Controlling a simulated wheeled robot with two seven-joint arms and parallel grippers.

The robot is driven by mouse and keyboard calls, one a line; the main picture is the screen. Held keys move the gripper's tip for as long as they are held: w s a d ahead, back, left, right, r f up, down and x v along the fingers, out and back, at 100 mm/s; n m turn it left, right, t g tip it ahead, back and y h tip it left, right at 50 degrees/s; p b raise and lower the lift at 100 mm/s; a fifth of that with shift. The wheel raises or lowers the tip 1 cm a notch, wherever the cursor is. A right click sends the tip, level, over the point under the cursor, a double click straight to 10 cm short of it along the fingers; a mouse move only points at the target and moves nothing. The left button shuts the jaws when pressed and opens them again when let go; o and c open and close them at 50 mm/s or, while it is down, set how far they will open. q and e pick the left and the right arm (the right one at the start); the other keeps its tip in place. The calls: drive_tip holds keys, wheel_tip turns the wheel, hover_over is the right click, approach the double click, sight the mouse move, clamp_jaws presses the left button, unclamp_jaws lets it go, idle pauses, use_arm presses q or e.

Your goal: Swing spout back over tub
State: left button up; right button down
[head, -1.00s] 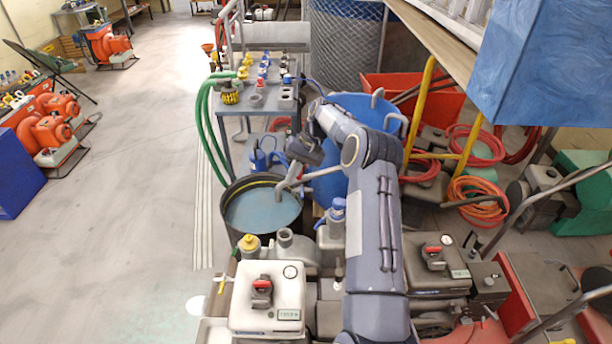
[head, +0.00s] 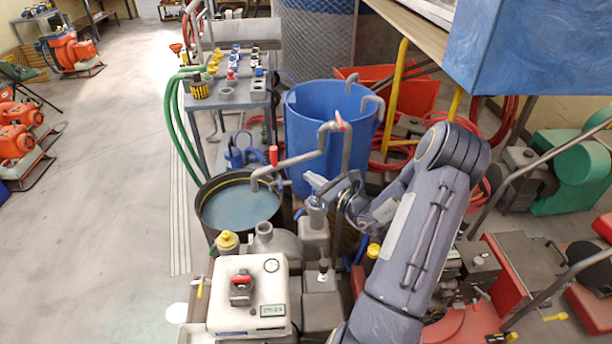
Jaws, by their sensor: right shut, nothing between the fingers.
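The grey spout (head: 301,159) is a bent pipe with a red-marked joint near its top. It reaches left from beside the blue barrel, and its downturned outlet hangs over the right part of the black tub (head: 208,227). The tub is round and holds bluish water. My right gripper (head: 313,182) is to the right of the tub, just below and right of the spout's long arm. It is shut and empty, and appears apart from the spout. My left gripper is not in view.
A large blue barrel (head: 303,108) stands behind the spout. A metal side table (head: 222,103) with small fittings is behind the tub.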

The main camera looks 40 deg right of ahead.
sight(289, 162)
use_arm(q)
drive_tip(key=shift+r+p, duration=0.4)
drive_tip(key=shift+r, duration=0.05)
use_arm(e)
drive_tip(key=w, duration=1.2)
drive_tip(key=shift+a, duration=0.15)
